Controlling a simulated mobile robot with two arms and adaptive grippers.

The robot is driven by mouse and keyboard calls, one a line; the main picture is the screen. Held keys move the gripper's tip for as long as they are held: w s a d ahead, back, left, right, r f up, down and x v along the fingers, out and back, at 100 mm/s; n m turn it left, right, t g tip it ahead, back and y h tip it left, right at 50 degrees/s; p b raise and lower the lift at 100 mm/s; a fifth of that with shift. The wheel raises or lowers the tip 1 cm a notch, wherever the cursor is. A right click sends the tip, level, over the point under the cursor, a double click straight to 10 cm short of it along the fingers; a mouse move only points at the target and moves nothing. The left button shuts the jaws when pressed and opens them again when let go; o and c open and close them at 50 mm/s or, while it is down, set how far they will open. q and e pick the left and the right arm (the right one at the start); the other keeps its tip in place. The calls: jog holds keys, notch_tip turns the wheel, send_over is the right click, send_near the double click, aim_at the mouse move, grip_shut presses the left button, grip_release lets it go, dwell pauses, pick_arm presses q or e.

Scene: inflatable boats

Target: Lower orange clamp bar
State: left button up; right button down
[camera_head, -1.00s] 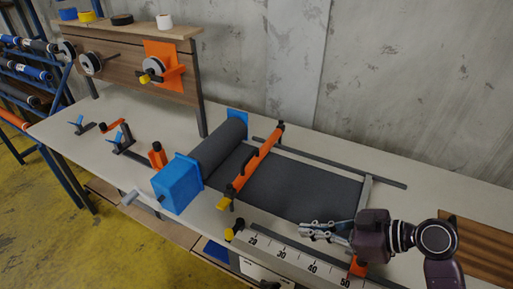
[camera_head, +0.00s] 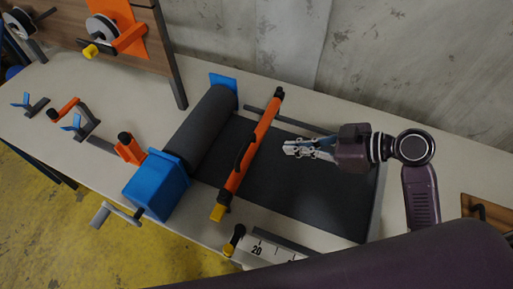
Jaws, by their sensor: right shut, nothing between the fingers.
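The orange clamp bar (camera_head: 255,147) crosses the dark fabric sheet (camera_head: 310,190) near the roll, with a black handle on its side and a yellow knob (camera_head: 217,212) at its near end. I cannot tell from this angle how far the bar is above the sheet. My right gripper (camera_head: 290,149) is shut and empty, over the sheet to the right of the bar, apart from it, with its fingertips pointing left at the bar. My left gripper is not in view.
The dark roll (camera_head: 208,125) sits between blue end brackets; a blue box (camera_head: 157,187) with a crank (camera_head: 116,212) is at its near end. A ruler (camera_head: 268,250) lies along the front edge. Orange and blue clamps stand on the left of the table.

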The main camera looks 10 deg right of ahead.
jog(key=p, duration=0.2)
send_near(248, 146)
jog(key=a, duration=0.1)
jog(key=p+x, duration=0.1)
jog(key=x, duration=0.3)
jog(key=shift+w+f, duration=0.3)
jog(key=shift+f, duration=0.05)
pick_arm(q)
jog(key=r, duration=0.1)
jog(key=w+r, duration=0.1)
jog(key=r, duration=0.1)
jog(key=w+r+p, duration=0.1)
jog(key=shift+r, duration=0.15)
pick_arm(e)
jog(key=f, duration=0.3)
jog(key=a+f, duration=0.1)
jog(key=shift+w+f, duration=0.25)
jog(key=shift+w, duration=0.15)
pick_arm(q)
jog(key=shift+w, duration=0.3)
